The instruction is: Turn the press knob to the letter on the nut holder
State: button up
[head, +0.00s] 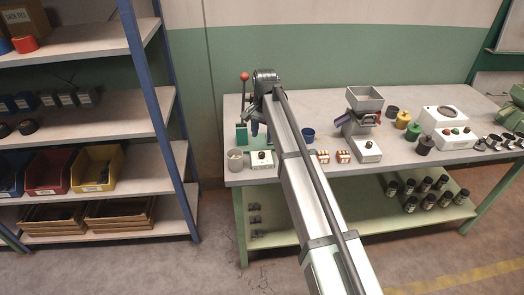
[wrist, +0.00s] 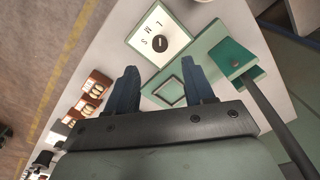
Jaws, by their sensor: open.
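The press shows in the head view as a green body (head: 241,133) with a red-balled lever, and in the wrist view as a green block (wrist: 232,57). Its white panel (wrist: 170,30) carries the letters L, M and S around a dark round knob (wrist: 160,44) with a pale mark. Which letter the mark faces is too small to tell. My gripper (wrist: 160,78) is open and empty, its blue fingers apart just short of the panel. The knob lies beyond the gap between the fingertips.
A hopper machine (head: 362,120), a blue cup (head: 308,135) and small red-and-white boxes (head: 343,156) stand to the right on the bench (head: 300,108). The press lever (wrist: 277,122) runs close by on the right in the wrist view. Shelves (head: 85,128) stand at left.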

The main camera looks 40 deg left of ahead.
aim_at(262, 153)
notch_tip(262, 153, down, 8)
jog(key=shift+a+f, duration=0.1)
jog(key=shift+f, duration=0.1)
jog(key=shift+c, duration=0.3)
grip_shut()
dwell(0.4)
